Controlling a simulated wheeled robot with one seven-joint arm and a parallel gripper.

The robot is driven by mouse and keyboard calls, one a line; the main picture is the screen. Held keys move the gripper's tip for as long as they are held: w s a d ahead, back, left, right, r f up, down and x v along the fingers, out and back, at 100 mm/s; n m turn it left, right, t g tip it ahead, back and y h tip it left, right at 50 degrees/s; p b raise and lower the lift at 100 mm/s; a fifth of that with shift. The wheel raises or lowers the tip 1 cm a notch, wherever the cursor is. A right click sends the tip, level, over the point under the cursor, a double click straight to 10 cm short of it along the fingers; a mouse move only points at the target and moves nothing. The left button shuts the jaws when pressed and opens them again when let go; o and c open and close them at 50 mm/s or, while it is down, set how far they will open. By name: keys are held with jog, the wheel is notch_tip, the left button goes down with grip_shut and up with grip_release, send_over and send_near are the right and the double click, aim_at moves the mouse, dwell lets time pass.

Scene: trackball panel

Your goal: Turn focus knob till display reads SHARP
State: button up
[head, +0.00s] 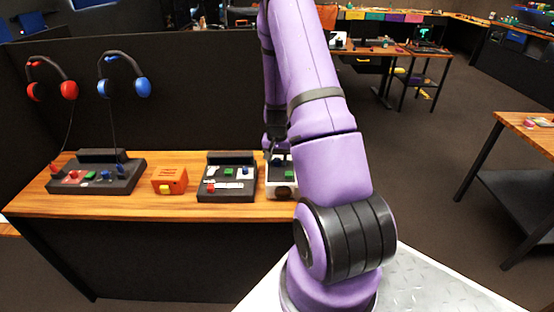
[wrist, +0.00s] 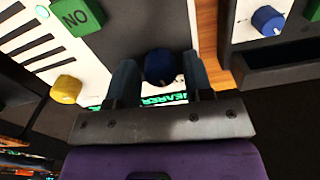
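A blue knob (wrist: 160,66) stands on a panel with a white and grey face (wrist: 130,30) in the wrist view. My gripper (wrist: 160,75) has one finger on each side of the knob. The gaps are very narrow, and I cannot tell whether the fingers touch it. A dark display strip (wrist: 168,100) with green letters lies just below the knob, upside down and partly hidden by my fingers. The letters I can read look like "EARER"; the start is hidden. In the head view, my arm covers part of the panel (head: 281,191) and most of the gripper.
A yellow knob (wrist: 66,89) and a green button (wrist: 77,14) sit on the same face. Another device with a blue knob (wrist: 267,20) is at the right of the wrist view. A dark control box (head: 228,192) and an orange box (head: 170,180) stand left on the wooden bench (head: 120,207).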

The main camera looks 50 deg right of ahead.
aim_at(277, 159)
jog(key=shift+o, duration=0.5)
jog(key=shift+r, duration=0.3)
notch_tip(277, 159, up, 10)
dwell(0.5)
